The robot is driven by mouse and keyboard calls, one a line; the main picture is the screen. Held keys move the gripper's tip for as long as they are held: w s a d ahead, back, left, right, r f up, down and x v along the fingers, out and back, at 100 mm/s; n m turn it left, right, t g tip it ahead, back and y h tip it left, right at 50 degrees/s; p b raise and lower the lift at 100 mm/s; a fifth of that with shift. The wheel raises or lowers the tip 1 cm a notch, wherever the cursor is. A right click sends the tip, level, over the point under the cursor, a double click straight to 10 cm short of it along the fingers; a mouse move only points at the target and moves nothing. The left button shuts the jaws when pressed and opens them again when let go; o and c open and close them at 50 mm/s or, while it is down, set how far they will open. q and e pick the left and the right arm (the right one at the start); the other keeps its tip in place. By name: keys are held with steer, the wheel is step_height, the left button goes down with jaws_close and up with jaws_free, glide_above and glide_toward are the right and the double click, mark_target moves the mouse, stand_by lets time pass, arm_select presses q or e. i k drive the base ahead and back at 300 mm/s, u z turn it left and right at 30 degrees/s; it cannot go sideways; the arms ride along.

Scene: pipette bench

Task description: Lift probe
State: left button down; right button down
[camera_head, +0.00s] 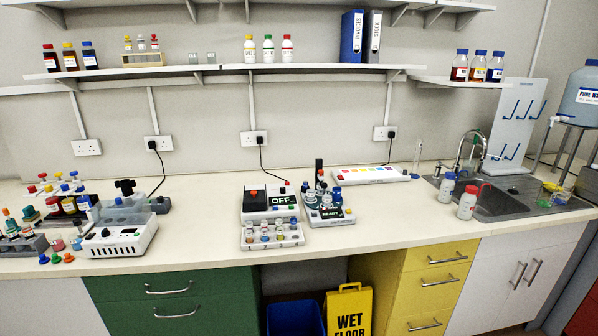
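No item can be named the probe with certainty at this size. The closest match is a small dark upright piece (319,172) on a device reading "READY" (331,213) at the bench's middle. Beside it on the left is a device reading "OFF" (270,201) with a red-topped black part. A white rack (272,240) with several small capped vials stands in front of that device. Neither of my grippers is in view.
The bench (205,215) is clear between the white machine (122,240) at left and the middle devices. A long white panel with coloured squares (370,174) lies behind. Wash bottles (467,202) stand by the sink (500,203). A yellow wet-floor sign (349,312) stands below.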

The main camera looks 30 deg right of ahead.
mark_target(320, 180)
steer(key=k, duration=1.25)
steer(key=z, duration=1)
steer(key=i, duration=1.2)
steer(key=u, duration=0.35)
